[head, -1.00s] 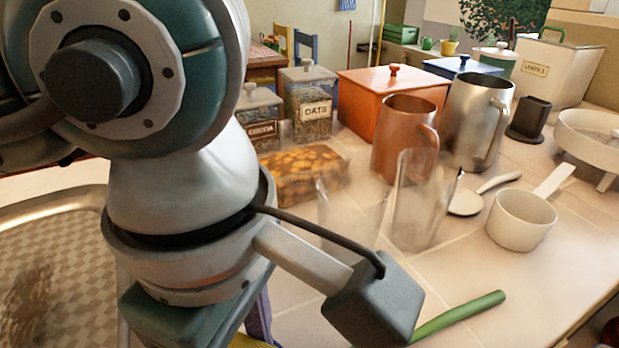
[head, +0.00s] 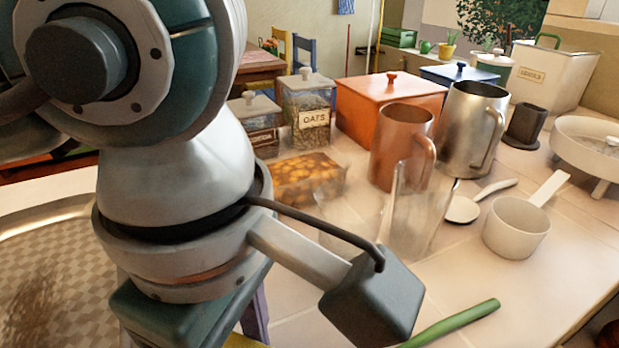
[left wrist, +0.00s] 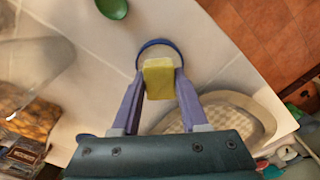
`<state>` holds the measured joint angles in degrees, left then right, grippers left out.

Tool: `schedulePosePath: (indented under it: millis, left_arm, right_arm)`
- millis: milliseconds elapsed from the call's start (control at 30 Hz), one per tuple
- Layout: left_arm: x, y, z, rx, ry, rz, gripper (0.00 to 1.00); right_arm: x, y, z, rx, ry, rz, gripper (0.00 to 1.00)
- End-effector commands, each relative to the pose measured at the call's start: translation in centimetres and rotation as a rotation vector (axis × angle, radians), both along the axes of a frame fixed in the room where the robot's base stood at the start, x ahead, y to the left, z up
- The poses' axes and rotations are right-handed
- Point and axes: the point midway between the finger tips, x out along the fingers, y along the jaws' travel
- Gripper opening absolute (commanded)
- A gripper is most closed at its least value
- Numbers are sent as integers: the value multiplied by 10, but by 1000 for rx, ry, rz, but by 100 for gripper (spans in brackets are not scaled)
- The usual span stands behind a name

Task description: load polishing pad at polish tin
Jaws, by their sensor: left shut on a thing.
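My left gripper (left wrist: 158,92) is shut on a yellow polishing pad (left wrist: 159,79), which sticks out past its purple fingertips. A round tin with a blue rim (left wrist: 160,42) and a pale inside shows in the left wrist view, just beyond the pad. The pad overlaps the tin's near part in that view; I cannot tell whether they touch. In the head view, my left arm hides the tin, and only a purple finger (head: 256,318) and a sliver of yellow show at the bottom. My right gripper is not in view.
A checkered metal tray (head: 75,207) lies at left. A green handle (head: 455,322) lies at the front. A clear pitcher (head: 415,215), copper mug (head: 400,150), steel mug (head: 470,130) and white saucepan (head: 515,230) stand at right. Bare tiles lie between the handle and saucepan.

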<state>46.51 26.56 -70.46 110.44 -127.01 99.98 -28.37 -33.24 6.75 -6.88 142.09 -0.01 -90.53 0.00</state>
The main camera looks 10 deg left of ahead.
Motion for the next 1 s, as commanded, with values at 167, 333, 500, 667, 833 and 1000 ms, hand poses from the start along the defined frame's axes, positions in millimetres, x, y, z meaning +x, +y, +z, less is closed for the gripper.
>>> schedulePosePath:
  millis: [167, 333, 500, 667, 833, 1000]
  left_arm:
    - [1, 0, 21, -2, -3, -2, 0]
    - [0, 0, 35, -1, -2, -2, 0]
    - [1, 0, 50, -1, -3, -1, 0]
    - [0, 0, 54, -1, -1, -2, 0]
    - [0, 0, 53, -1, -1, -2, 0]
    - [0, 0, 53, -1, -1, -2, 0]
  right_arm:
    - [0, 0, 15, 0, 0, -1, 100]
    - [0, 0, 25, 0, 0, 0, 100]
    - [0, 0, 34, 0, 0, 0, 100]
    - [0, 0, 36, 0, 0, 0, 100]
    - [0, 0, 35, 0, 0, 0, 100]
    - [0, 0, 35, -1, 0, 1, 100]
